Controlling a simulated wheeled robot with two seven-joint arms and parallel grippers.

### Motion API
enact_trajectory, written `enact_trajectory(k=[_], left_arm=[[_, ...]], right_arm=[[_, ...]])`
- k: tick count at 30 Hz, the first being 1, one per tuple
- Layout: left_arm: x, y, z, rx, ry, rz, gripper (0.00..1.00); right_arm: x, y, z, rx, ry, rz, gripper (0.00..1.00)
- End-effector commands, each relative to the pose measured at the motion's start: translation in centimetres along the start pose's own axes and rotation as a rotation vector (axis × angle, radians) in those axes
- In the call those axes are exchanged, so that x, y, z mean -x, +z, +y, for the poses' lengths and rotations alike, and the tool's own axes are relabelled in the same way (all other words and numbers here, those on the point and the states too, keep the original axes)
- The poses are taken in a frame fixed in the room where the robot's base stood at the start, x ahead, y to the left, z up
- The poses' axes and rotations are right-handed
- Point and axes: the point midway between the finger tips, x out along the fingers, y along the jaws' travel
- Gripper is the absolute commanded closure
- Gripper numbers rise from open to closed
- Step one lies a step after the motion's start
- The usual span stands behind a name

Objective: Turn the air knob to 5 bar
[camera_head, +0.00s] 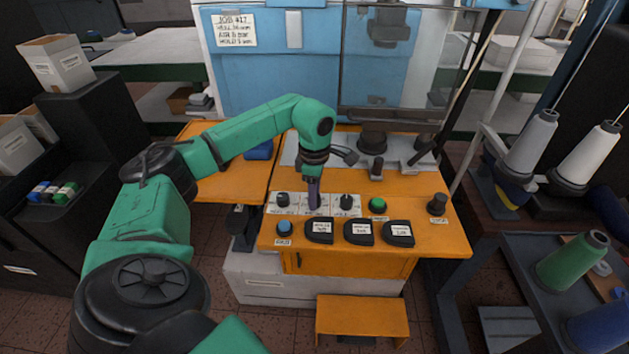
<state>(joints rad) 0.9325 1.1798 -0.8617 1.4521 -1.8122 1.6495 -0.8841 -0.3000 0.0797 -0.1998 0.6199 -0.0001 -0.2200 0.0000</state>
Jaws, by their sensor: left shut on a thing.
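My left gripper (314,190) points down at the middle dial plate (316,211) on the orange console. It is shut on the middle knob, which I take for the air knob; the fingers hide it and part of its scale, so its setting cannot be read. A dark knob (282,198) stands on the plate to the left and another dark knob (346,201) on the plate to the right. The job card (234,30) on the blue machine has an air line that seems to read 5 bar. My right gripper is not in view.
In front of the dials are a blue button (284,227) and several black labelled pads (359,232). A green button (378,205) and a dark knob (438,203) are to the right. Machine parts (373,142) stand behind the gripper. Thread cones (573,261) are at far right.

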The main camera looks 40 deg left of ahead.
Motion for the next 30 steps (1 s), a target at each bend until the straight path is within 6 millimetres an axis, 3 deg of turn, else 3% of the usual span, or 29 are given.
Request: enact_trajectory(k=[15, 30], left_arm=[[0.25, 0.09, 0.16, -0.451, 0.008, -0.005, 1.00], [0.27, 0.09, 0.16, -0.637, 0.008, -0.004, 1.00]], right_arm=[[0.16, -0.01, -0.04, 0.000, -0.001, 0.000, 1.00], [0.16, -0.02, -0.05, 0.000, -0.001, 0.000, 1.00]])
